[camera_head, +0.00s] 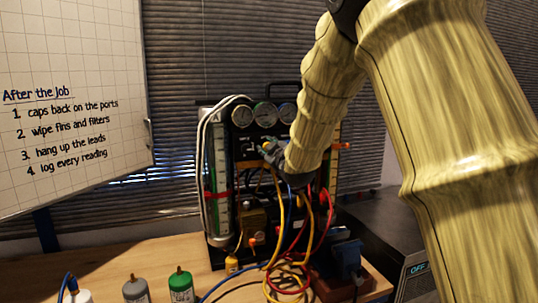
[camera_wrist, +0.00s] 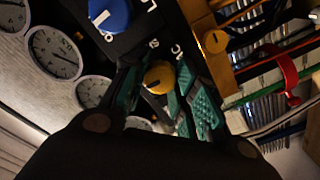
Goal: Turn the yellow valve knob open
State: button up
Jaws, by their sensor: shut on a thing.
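The yellow valve knob (camera_wrist: 158,77) sits on a dark panel with white lettering in the wrist view. A pale line marks its face. My gripper (camera_wrist: 162,92) has its green-padded fingers on either side of the knob and is shut on it. In the head view my gripper (camera_head: 272,152) is at the front of the gauge rig, below the gauges. My arm and gripper hide part of the panel there, and the knob is hard to make out.
A blue knob (camera_wrist: 110,14) is beside the yellow one. Round gauges (camera_head: 265,114) line the rig's top. Red and yellow hoses (camera_head: 283,225) hang below my gripper. Several bottles, including a green one (camera_head: 181,287), stand on the wooden bench (camera_head: 100,267). A whiteboard (camera_head: 75,90) is at left.

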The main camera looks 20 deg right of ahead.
jog(key=shift+f+n, duration=0.1)
jog(key=shift+n, duration=0.4)
jog(key=o, duration=1)
jog(key=shift+s, duration=0.1)
jog(key=s, duration=1.1)
jog(key=shift+s+d, duration=0.3)
jog(key=shift+s, duration=0.1)
